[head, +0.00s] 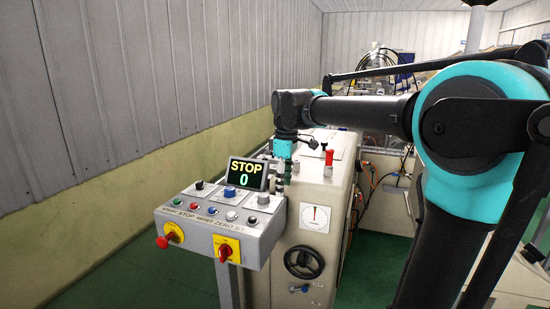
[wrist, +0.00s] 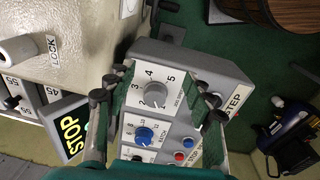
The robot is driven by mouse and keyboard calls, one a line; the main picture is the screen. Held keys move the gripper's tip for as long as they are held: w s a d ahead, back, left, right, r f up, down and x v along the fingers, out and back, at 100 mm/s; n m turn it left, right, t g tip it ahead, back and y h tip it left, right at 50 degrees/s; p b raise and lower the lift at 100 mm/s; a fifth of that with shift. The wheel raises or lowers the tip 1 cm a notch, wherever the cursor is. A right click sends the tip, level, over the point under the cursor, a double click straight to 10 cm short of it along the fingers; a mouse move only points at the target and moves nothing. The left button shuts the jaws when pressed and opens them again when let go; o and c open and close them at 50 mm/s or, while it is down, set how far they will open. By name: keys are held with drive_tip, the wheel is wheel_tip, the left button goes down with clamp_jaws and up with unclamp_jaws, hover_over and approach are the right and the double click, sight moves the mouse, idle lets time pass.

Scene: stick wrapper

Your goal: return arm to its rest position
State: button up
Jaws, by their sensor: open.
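My arm reaches across the head view from the right, with its black and teal links over the grey machine. I cannot tell the exact height of the fingertips above the panel.
The control box (head: 215,228) carries buttons, a red knob (head: 162,242) and a display (head: 248,174) reading STOP and 0. The machine cabinet (head: 325,215) has a black handwheel (head: 304,262). A corrugated wall stands at left. Green floor is open between wall and box.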

drive_tip(key=s+d+f+m+t, duration=0.1)
drive_tip(key=s+d+f+m, duration=0.6)
drive_tip(key=f, duration=0.5)
drive_tip(key=s+d+f+m+t, duration=0.2)
drive_tip(key=s+d+f+m, duration=0.5)
drive_tip(key=s+d+f, duration=0.3)
wheel_tip(320, 180, down, 4)
drive_tip(key=shift+s+d+r, duration=0.2)
drive_tip(key=shift+s+d, duration=0.05)
drive_tip(key=shift+s, duration=0.25)
drive_tip(key=shift+c, duration=0.3)
